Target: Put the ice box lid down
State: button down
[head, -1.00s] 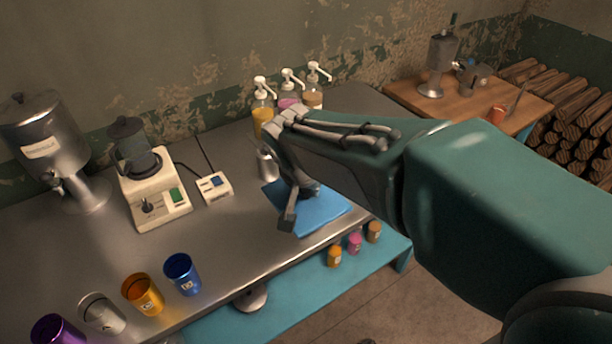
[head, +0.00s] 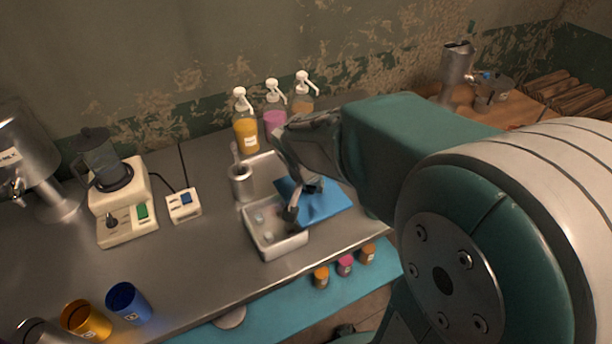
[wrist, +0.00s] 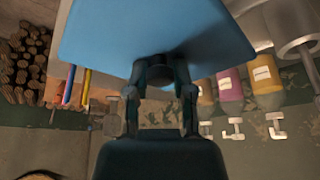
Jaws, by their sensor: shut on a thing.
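My gripper (head: 308,188) is shut on the dark knob (wrist: 160,72) of the blue ice box lid (head: 325,205). The lid is roughly flat and fills the upper part of the wrist view (wrist: 150,30). Clear ice pieces (head: 260,217) show inside the box. I cannot tell whether the lid touches the counter or hangs above it.
A metal holder (head: 243,186) stands left of the lid. Pump bottles (head: 246,134) stand behind, near the wall. A blender (head: 118,195), a switch box (head: 184,205) and coloured cups (head: 128,302) are on the left. Small jars (head: 345,266) sit on the shelf below.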

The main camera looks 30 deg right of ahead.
jog(key=w, duration=0.1)
jog(key=w+f, duration=0.1)
jog(key=shift+w+d+f, duration=0.3)
jog(key=shift+w+d, duration=0.1)
jog(key=w+d, duration=0.1)
jog(key=w+d+f, duration=0.2)
jog(key=w+d, duration=0.1)
jog(key=shift+f, duration=0.1)
jog(key=w+f, duration=0.1)
jog(key=f, duration=0.1)
jog(key=w+d+f, duration=0.1)
jog(key=w+f, duration=0.1)
jog(key=shift+w+f, duration=0.3)
jog(key=shift+w+a+f, duration=0.1)
jog(key=shift+w+f, duration=0.2)
jog(key=shift+f, duration=0.05)
jog(key=x, duration=0.3)
jog(key=shift+s+f, duration=0.35)
jog(key=shift+d, duration=0.25)
jog(key=shift+a, duration=0.1)
jog(key=shift+c, duration=2.4)
grip_release()
jog(key=shift+a, duration=0.35)
